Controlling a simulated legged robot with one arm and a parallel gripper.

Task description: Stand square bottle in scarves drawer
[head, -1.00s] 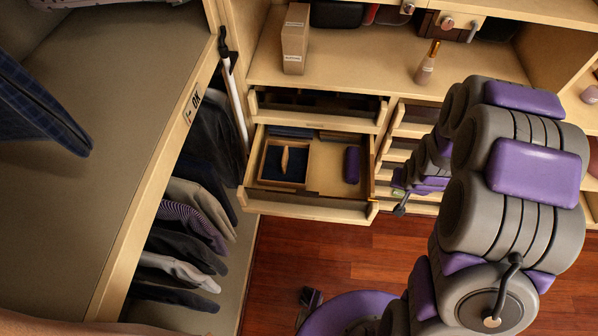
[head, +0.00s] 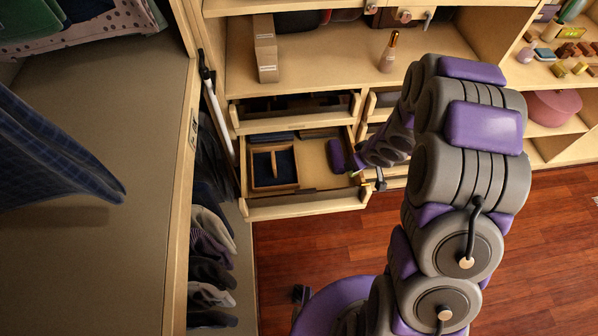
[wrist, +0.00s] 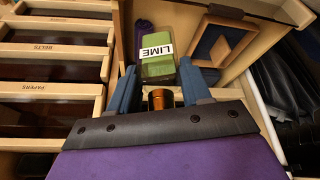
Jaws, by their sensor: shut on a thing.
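The square bottle (wrist: 156,68) is green with a white LIME label and a gold cap. My gripper (wrist: 158,78) is shut on it; its blue fingers lie at both sides and the cap points back toward my wrist. In the head view my gripper (head: 364,178) is at the right front corner of the open drawer (head: 305,205), with the bottle small and partly hidden there. The drawer holds a wooden divided box (head: 276,186) at left and a purple roll (head: 338,156) at right. I cannot read a scarves label.
Another drawer (head: 295,122) is partly open just above. Shallow drawers labelled BELTS and PAPERS (wrist: 52,88) stand beside the open drawer. A tall box (head: 266,50) and a gold-capped bottle (head: 388,52) stand on the shelf above. Hanging clothes (head: 210,235) are at left.

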